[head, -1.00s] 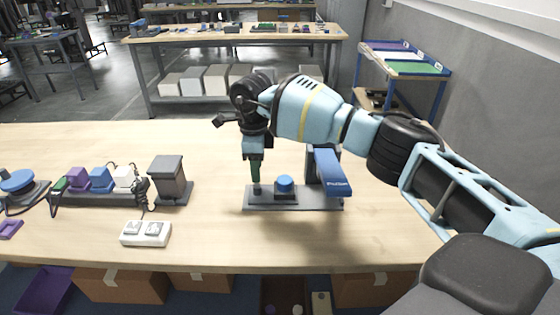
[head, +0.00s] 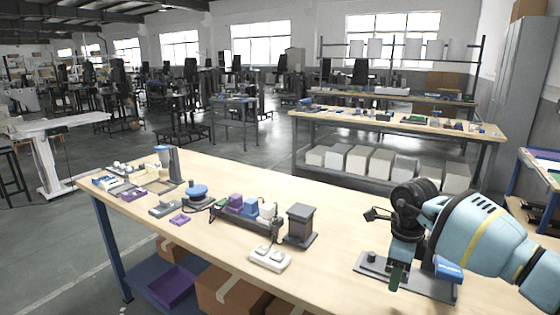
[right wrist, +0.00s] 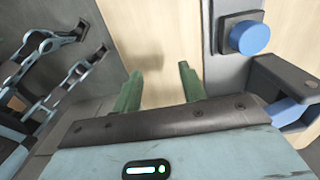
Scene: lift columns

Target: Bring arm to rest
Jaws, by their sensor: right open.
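My right gripper (head: 397,277) hangs pointing down at the near side of a grey base plate (head: 372,268) at the table's right end. Its green fingers (right wrist: 158,85) are apart and empty in the right wrist view, with bare wood between them. The plate carries a dark knob (head: 371,257) and a blue-labelled arm-like part (head: 448,270). A round blue button (right wrist: 249,37) on it shows in the right wrist view, right of the fingers; in the head view my gripper hides it. My left gripper is not in view.
On the wooden table (head: 330,272) stand a grey block post (head: 300,225), a white twin-switch box (head: 270,257) and a rail with coloured plugs (head: 245,212). A stand with trays is at the far left end. Bare wood lies between the post and the plate.

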